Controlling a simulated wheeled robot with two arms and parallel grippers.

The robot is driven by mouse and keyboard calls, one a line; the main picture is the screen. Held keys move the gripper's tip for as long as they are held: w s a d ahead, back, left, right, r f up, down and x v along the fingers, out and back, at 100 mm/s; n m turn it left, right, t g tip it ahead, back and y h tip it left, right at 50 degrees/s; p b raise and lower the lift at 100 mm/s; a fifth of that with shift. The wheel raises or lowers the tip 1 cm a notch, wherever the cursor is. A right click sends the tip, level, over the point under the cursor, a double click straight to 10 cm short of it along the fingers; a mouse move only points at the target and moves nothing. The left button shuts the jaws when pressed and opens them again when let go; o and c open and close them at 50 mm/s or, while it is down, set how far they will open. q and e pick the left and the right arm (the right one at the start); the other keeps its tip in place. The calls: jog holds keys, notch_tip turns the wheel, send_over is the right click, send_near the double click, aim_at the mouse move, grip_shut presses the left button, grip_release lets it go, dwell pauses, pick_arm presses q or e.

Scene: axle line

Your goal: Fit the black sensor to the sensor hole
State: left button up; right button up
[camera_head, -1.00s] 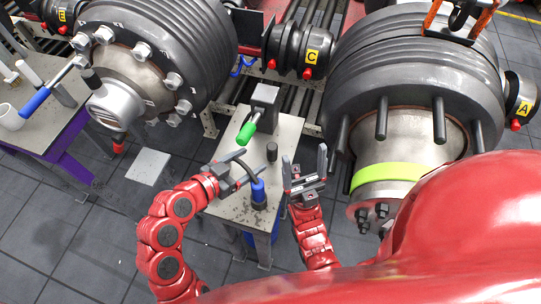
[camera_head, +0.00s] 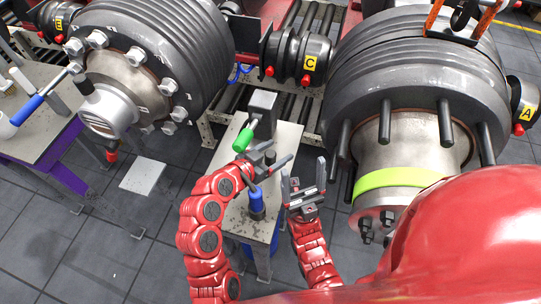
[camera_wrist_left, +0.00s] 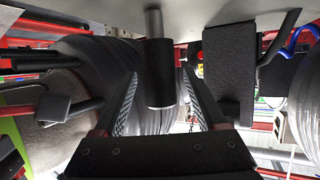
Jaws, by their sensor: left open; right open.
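The black sensor (camera_head: 270,157) is a small dark cylinder at the small table in the middle of the head view, partly hidden by my left gripper. In the left wrist view the black sensor (camera_wrist_left: 158,75) shows with a thin silver stem, between the open fingers. My left gripper (camera_head: 274,163) is open around it; gaps show on both sides in the wrist view (camera_wrist_left: 163,105). My right gripper (camera_head: 305,180) is open and empty, just right of the table edge. I cannot make out the sensor hole on the right hub (camera_head: 400,145) or elsewhere.
The small table (camera_head: 233,222) also carries a grey block (camera_head: 262,103), a green-handled tool (camera_head: 243,138) and a blue-handled tool (camera_head: 256,201). Large wheel hubs stand on both sides, the right one with long studs close to my right gripper. Open floor lies at lower left.

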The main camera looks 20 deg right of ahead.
pick_arm(q)
jog(key=shift+w+d+f, duration=0.2)
jog(key=shift+d+f, duration=0.05)
jog(key=shift+d, duration=0.1)
grip_shut()
jog(key=shift+r, duration=0.15)
